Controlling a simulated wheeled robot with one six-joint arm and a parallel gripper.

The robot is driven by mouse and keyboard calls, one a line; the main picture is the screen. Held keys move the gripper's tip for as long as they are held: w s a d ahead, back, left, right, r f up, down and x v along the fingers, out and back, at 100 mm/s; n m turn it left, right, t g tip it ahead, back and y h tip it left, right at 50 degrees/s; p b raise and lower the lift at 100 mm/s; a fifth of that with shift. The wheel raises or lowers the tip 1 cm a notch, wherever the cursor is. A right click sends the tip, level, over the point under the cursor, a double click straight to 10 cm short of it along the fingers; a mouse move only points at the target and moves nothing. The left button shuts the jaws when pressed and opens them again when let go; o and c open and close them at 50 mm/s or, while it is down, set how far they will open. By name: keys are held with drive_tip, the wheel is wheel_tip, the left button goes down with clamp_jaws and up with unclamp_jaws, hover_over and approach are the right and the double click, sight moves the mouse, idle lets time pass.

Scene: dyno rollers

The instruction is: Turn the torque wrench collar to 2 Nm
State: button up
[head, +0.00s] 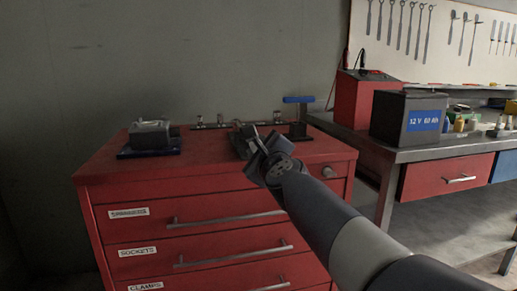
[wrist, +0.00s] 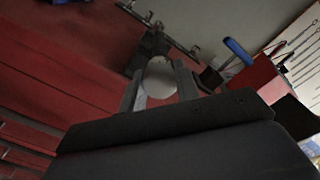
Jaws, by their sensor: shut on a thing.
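The red tool cabinet's top (head: 200,150) bears a dark fixture (head: 240,143), partly hidden behind my gripper (head: 262,150). In the wrist view my gripper (wrist: 162,86) has its two grey fingers either side of a pale round end (wrist: 158,73), and it is shut on it. I take this round end to be the torque wrench collar. A dark block (wrist: 152,44) shows just beyond it. The collar is hidden in the head view, and no scale or number on it can be read.
A blue-handled post (head: 298,100) stands at the cabinet's back right, behind my gripper. A grey part on a dark blue base (head: 150,138) sits at the left. Silver fittings (head: 222,121) line the back edge. A battery (head: 408,118) and red box (head: 360,98) stand on the bench.

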drive_tip(key=shift+m, duration=0.6)
drive_tip(key=shift+f, duration=0.1)
drive_tip(key=o, duration=1)
drive_tip(key=shift+s, duration=0.15)
drive_tip(key=shift+p+v, duration=0.35)
drive_tip(key=shift+v, duration=4.95)
